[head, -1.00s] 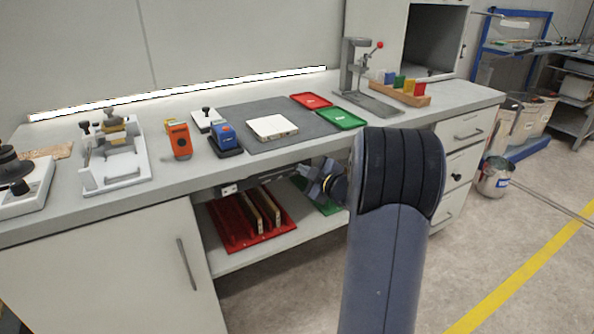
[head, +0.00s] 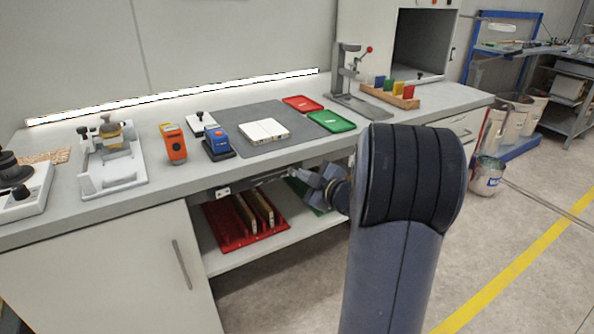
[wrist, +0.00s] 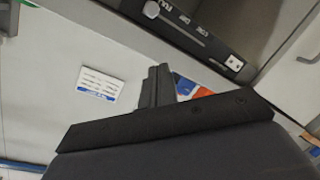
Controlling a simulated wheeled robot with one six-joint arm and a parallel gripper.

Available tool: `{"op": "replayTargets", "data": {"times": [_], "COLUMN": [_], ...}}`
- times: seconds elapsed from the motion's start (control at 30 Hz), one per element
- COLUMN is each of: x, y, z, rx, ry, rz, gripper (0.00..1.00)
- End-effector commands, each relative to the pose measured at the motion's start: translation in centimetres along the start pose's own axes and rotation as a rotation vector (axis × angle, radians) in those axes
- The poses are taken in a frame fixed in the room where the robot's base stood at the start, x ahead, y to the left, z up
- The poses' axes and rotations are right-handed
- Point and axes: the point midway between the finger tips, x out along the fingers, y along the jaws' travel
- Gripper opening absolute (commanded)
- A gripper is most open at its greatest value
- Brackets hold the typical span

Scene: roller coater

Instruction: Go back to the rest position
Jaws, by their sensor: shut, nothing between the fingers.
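My arm's large grey link with a ribbed black joint fills the lower right middle of the head view. Beyond it, my wrist shows below the bench's front edge, and my gripper reaches left from there, small and partly lost against the bench underside. In the wrist view my gripper (wrist: 157,85) points away from the camera with its dark fingers together and nothing between them. A dark panel (wrist: 190,30) with a knob and a socket is close beyond it at the upper right.
The bench (head: 110,208) carries a white panel (head: 264,131), a red tray (head: 302,104), a green tray (head: 331,121) and a press stand (head: 346,75). Below, a red rack (head: 225,228) stands on the open shelf. The floor (head: 500,240) at right is clear; a bucket (head: 487,177) stands beside the drawers.

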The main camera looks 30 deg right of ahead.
Motion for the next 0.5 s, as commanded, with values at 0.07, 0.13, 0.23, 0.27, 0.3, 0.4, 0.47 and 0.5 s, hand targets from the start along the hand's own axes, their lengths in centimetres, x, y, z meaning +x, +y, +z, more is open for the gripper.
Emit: {"op": "replayTargets", "data": {"times": [0.07,0.13,0.23,0.27,0.3,0.4,0.47,0.5], "x": [-1.5,-2.3,-3.1,-3.3,-3.4,-3.5,-3.5,-3.5], "y": [0.1,0.1,0.1,0.1,0.1,0.0,0.0,0.0], "z": [0.0,0.0,0.0,0.0,0.0,0.0,0.0,0.0], "rx": [0.001,0.000,0.000,0.000,0.000,0.000,0.000,0.000], "ry": [-0.002,-0.001,-0.001,-0.001,0.000,0.001,0.001,0.001], "rz": [0.003,0.002,0.001,0.002,0.001,0.001,0.000,0.000], "gripper": [0.00,0.00,0.00,0.00,0.00,0.00,0.00,0.00]}}
